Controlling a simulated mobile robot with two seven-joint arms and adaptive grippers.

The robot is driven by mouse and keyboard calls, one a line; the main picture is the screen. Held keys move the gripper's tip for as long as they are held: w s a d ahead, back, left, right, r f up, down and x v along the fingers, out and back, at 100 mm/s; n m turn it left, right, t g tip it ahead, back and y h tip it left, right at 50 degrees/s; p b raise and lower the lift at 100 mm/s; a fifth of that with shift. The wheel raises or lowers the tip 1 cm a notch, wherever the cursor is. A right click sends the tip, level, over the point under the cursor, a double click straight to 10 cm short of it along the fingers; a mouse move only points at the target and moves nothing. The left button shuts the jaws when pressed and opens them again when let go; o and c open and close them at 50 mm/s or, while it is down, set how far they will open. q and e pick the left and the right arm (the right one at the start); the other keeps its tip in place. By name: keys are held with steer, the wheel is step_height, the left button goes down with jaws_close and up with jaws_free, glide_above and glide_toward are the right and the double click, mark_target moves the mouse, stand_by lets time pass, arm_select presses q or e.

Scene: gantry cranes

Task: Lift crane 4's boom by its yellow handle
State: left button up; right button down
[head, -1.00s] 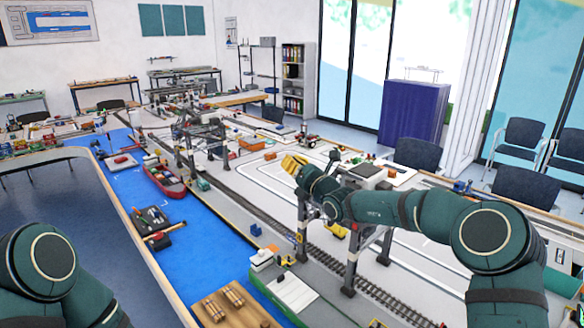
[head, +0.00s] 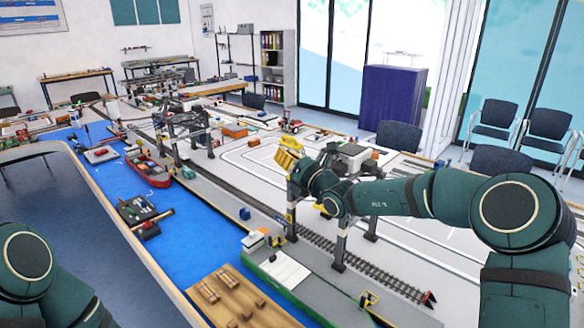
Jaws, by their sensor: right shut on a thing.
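A grey gantry crane (head: 341,245) stands over the rail track on the near side of the layout. My right gripper (head: 291,157) is at the crane's top, shut on a yellow part (head: 287,160) that looks like the boom's handle. The wrist and forearm hide much of the crane's upper frame, and the boom itself is hard to make out. My left arm shows only at the lower left edge, and its gripper is out of view.
Another grey gantry crane (head: 186,130) stands farther back. A blue water strip (head: 180,235) with a red ship (head: 148,170) runs to the left. Chairs stand behind the table's right side.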

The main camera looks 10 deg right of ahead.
steer(key=s, duration=0.2)
steer(key=s+d, duration=0.1)
steer(key=shift+s, duration=0.35)
